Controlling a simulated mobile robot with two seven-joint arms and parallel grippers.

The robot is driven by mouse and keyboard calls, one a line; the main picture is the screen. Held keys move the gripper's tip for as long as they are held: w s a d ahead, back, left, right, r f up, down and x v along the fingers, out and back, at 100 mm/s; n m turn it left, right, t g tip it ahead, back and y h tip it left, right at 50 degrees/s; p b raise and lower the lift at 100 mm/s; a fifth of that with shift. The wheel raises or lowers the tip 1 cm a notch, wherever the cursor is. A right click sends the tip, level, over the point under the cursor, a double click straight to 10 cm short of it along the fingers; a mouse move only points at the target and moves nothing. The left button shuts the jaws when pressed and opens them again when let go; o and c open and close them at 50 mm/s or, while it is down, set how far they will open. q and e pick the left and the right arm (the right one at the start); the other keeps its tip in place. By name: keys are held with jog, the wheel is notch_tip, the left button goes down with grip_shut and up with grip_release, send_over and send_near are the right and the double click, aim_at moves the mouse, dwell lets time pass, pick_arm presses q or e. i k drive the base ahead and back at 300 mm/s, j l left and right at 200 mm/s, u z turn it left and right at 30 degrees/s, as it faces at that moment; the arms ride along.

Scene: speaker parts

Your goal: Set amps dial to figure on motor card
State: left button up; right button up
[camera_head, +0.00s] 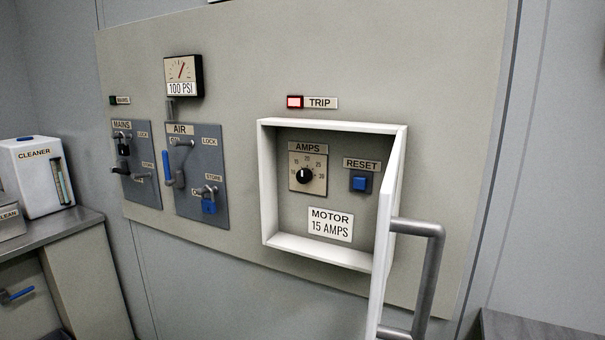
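The amps dial (303,174) is a round black knob on a beige plate inside an open white box on the wall panel. The plate is labelled AMPS and has small numbers around the knob. The exact number that the knob's mark points at is too small to tell. The motor card (330,225) is white, sits below the dial in the box and reads "MOTOR 15 AMPS". Neither of my grippers is in view.
The box's white door (385,240) stands open at the right, its grey handle (432,270) jutting out. A blue reset button (361,183) is right of the dial. A red TRIP lamp (295,102) is lit above. The air switch plate (201,177) is to the left.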

aim_at(304, 176)
jog(key=i+j+z, duration=0.2)
jog(key=i+j, duration=0.2)
jog(key=j, duration=0.2)
jog(key=i+j+z, duration=0.15)
jog(key=j, duration=0.2)
jog(key=i+j+z, duration=0.1)
jog(key=j, duration=0.25)
jog(key=i+j+z, duration=0.1)
jog(key=i+j, duration=0.15)
jog(key=j, duration=0.1)
